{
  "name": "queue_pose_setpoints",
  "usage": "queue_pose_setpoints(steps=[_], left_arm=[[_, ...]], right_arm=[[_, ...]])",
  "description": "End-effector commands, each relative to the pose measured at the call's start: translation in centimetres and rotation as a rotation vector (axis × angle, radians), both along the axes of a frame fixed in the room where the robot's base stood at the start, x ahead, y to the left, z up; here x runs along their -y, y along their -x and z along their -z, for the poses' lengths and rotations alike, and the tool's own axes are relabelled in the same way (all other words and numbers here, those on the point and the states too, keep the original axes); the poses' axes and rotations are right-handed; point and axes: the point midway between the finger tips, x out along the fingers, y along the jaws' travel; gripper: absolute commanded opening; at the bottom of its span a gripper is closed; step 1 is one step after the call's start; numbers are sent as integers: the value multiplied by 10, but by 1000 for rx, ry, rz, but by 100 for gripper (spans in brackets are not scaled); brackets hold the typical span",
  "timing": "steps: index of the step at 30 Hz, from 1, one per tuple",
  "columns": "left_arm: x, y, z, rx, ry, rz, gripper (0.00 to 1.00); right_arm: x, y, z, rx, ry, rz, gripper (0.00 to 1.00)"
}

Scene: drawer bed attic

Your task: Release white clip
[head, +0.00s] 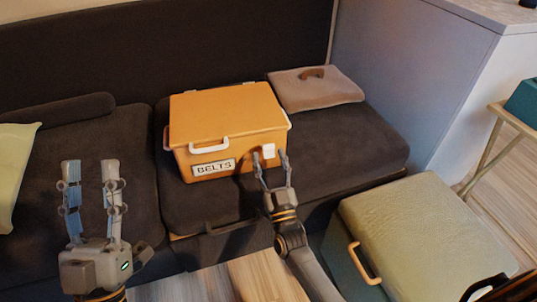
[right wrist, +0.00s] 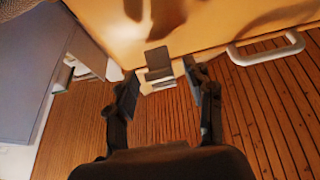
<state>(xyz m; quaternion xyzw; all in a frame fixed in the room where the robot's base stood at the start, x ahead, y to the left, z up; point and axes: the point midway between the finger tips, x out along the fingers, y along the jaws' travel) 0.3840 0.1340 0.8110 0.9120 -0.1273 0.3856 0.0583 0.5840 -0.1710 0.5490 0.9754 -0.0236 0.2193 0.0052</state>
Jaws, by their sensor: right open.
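The white clip (head: 268,151) is on the front of the orange box (head: 225,112), near its right corner and right of the BELTS label (head: 213,167). In the right wrist view a grey and white clip (right wrist: 158,62) shows against the orange box wall. My right gripper (head: 270,157) is open in front of the box, with one finger on each side of the clip. Whether a finger touches the clip, and whether the clip is fastened, I cannot tell. My left gripper (head: 91,165) is open and empty, raised at the left, away from the box.
The box rests on a dark sofa (head: 375,143) and its lid looks closed. A folded brown item (head: 325,92) lies behind it at the right. A teal chest with a pale green top (head: 415,225) stands at the front right. A yellow-green cushion (head: 12,165) is far left.

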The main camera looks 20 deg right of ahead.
Motion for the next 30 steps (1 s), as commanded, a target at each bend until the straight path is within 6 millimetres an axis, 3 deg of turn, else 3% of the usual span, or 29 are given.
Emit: queue_pose_setpoints(steps=[6, 13, 19, 30], left_arm=[[0, 0, 0, 0, 0, 0, 40], [0, 0, 0, 0, 0, 0, 40], [0, 0, 0, 1, 0, 0, 40], [0, 0, 0, 1, 0, 0, 40]], right_arm=[[-3, 44, 22, -5, 1, -2, 53], [-4, 80, 38, -1, 0, -1, 53], [-5, 92, 44, 1, 1, 0, 53], [-5, 93, 44, 2, 1, -1, 53]])
